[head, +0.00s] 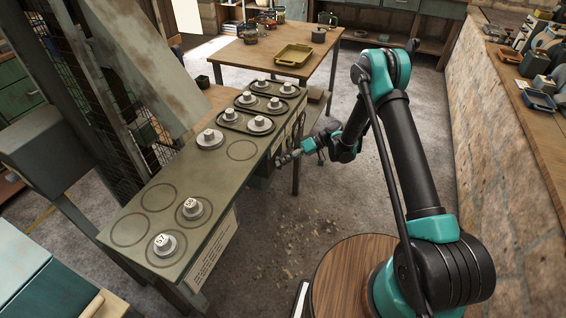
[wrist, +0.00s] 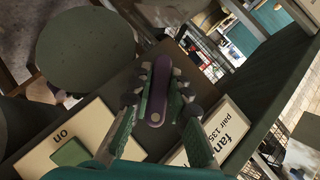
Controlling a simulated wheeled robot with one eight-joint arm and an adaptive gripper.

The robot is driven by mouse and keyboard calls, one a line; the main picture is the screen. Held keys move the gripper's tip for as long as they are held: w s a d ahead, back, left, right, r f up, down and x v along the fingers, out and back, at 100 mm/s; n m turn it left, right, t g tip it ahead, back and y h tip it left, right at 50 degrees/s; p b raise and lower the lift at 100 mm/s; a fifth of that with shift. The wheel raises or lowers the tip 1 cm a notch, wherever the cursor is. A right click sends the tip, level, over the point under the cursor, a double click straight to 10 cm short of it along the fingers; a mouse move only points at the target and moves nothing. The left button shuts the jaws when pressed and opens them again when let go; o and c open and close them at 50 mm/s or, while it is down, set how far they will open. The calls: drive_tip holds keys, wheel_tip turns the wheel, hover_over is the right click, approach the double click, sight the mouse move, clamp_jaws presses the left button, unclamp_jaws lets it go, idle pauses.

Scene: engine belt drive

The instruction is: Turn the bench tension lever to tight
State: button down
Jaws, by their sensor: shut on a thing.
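A purple lever (wrist: 157,92) shows in the wrist view, on the dark side panel of the bench. My gripper (wrist: 155,78) is shut on the lever, with one finger on each side of it. In the head view my gripper (head: 284,160) is at the right side of the green bench (head: 115,213), below its top edge. The lever itself is hidden there. A plate (wrist: 68,147) reading "on" with a green square lies at lower left in the wrist view. A plate (wrist: 220,128) reading "fan pair 135" lies at lower right. I see no tight mark.
Several grey pulleys (head: 165,244) stand on the bench, some in dark trays. A wooden table (head: 240,55) with a yellow tray (head: 293,55) stands behind. A stone wall (head: 475,130) and worktop are at right.

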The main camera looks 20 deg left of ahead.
drive_tip(key=shift+g, duration=0.3)
drive_tip(key=shift+m+g+y, duration=0.7)
drive_tip(key=shift+m+g, duration=0.4)
drive_tip(key=shift+r+m+g+y, duration=0.1)
drive_tip(key=shift+m+g+y, duration=0.8)
drive_tip(key=shift+m+g, duration=0.15)
drive_tip(key=c, duration=1.4)
unclamp_jaws()
drive_tip(key=shift+c, duration=0.2)
drive_tip(key=v, duration=0.7)
drive_tip(key=shift+d, duration=0.25)
